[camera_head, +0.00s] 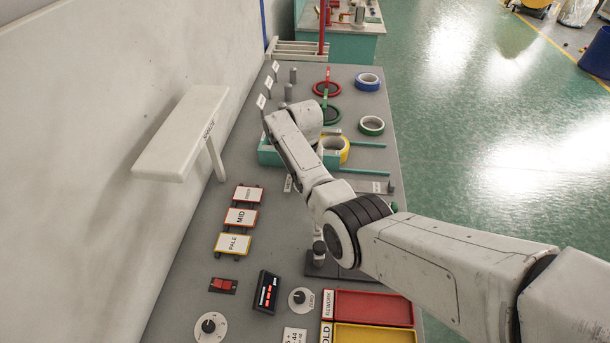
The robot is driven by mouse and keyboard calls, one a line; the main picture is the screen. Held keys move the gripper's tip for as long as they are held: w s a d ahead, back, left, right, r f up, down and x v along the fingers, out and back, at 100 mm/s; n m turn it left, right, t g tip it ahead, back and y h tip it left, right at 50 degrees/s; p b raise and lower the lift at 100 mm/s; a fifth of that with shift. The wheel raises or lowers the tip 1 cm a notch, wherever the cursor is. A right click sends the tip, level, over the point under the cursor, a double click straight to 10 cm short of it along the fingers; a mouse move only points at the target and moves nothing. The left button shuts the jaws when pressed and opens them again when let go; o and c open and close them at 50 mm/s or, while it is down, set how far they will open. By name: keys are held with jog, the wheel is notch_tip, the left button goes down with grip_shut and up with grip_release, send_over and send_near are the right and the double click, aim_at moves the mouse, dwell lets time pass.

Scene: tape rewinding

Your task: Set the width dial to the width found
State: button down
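Two round dials with black knobs are on the grey bench near the bottom: a larger white-faced dial (210,327) at the left and a smaller one (301,297) to its right. The frame does not make clear which is the width dial. A black display (266,292) with red segments lies between them; its reading is too small to tell. My arm reaches from the lower right over the bench, with its far end above the teal holder (268,156) and a yellow tape roll (344,144). My gripper's fingers do not show. The arm is well away from both dials.
A red switch (223,285) lies near the dials. A red tray (375,307) and a yellow tray (375,334) are to their right. Blue (368,81) and green (371,125) tape rolls lie farther back. A white shelf (180,135) juts out at the left.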

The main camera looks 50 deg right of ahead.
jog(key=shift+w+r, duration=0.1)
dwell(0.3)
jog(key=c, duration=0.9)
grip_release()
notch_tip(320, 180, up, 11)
jog(key=b, duration=0.1)
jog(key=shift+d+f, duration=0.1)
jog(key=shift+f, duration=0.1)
